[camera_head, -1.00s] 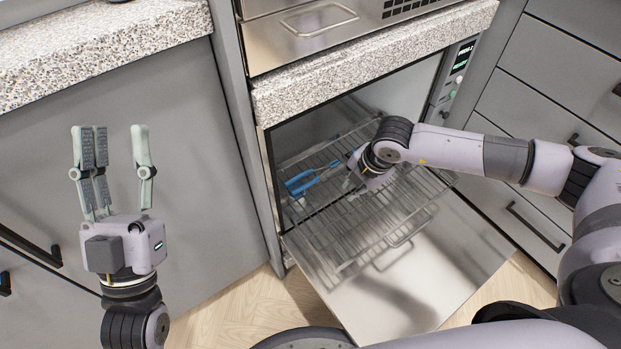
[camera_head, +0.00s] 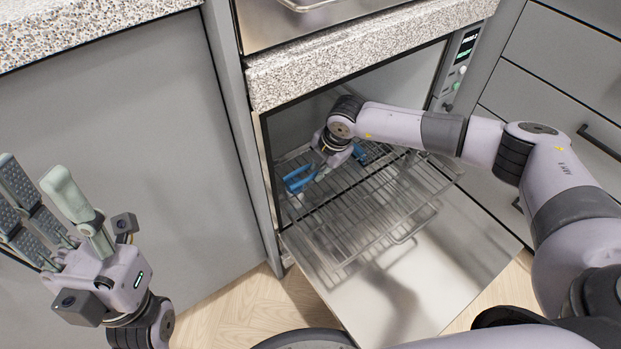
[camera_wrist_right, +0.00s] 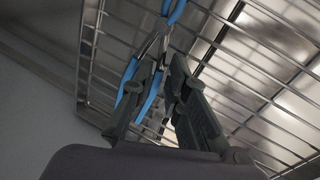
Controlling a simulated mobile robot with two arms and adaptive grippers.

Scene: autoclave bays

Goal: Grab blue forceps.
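The blue forceps (camera_head: 298,179) lie on the wire rack inside the open bay, with the blue handles showing at the left of my right gripper. In the right wrist view the blue handles (camera_wrist_right: 128,80) and a grey metal joint show at and beyond the fingertips. My right gripper (camera_wrist_right: 156,82) is open, its fingers apart close around the handle area; whether they touch is unclear. My left gripper (camera_head: 42,205) is open and empty at the far left, away from the bay.
Another blue piece (camera_head: 360,153) shows right of my right wrist; I cannot tell if it belongs to the forceps. The wire rack (camera_head: 375,222) extends over the lowered metal door (camera_head: 440,285). A granite counter edge (camera_head: 350,58) overhangs the bay.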

